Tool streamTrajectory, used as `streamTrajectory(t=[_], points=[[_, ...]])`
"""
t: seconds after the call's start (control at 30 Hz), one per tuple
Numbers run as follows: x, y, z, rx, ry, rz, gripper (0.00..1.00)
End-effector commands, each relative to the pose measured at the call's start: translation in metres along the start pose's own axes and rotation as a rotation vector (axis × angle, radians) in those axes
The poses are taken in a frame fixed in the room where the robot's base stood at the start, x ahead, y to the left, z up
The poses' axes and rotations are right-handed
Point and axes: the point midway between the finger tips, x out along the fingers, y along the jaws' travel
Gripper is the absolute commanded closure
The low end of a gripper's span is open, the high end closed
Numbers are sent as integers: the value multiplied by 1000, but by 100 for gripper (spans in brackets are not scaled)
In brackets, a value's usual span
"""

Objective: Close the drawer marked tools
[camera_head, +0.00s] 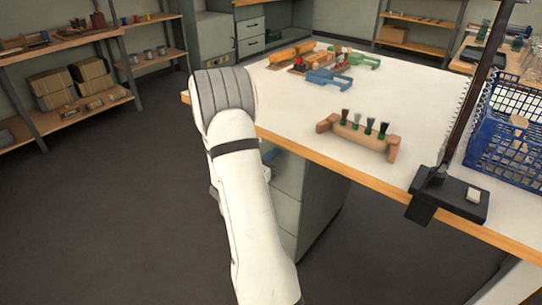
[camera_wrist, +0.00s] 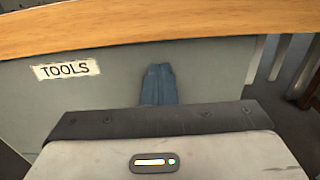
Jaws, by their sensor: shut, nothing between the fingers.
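The drawer marked tools shows in the wrist view as a flat grey front (camera_wrist: 105,85) with a white paper label reading TOOLS (camera_wrist: 66,69). It lies just below the wooden table edge. My gripper (camera_wrist: 158,68) has its blue-grey fingers together, empty, pointing at this front to the right of the label. I cannot tell whether the fingertips touch it or how far the drawer stands out.
The white worktable (camera_head: 290,105) has a wooden edge. On it are a brush holder (camera_head: 360,138), blue tools (camera_head: 328,80) and a blue crate (camera_head: 500,145). A black clamp stand (camera_head: 450,195) sits at the front edge. Shelves (camera_head: 70,85) stand left; the floor between is clear.

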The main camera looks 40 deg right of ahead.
Motion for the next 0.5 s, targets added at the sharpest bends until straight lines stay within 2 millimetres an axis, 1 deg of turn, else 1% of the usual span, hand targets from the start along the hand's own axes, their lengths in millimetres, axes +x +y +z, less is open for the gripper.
streamTrajectory(t=[0.07,0.17,0.3,0.4,0.5], points=[[-11,0,1,0,-3,-2,100],[-33,2,1,-4,-1,3,100],[-69,3,2,-8,0,8,100],[-93,3,2,-7,0,8,100],[-112,3,1,-8,1,8,100]])
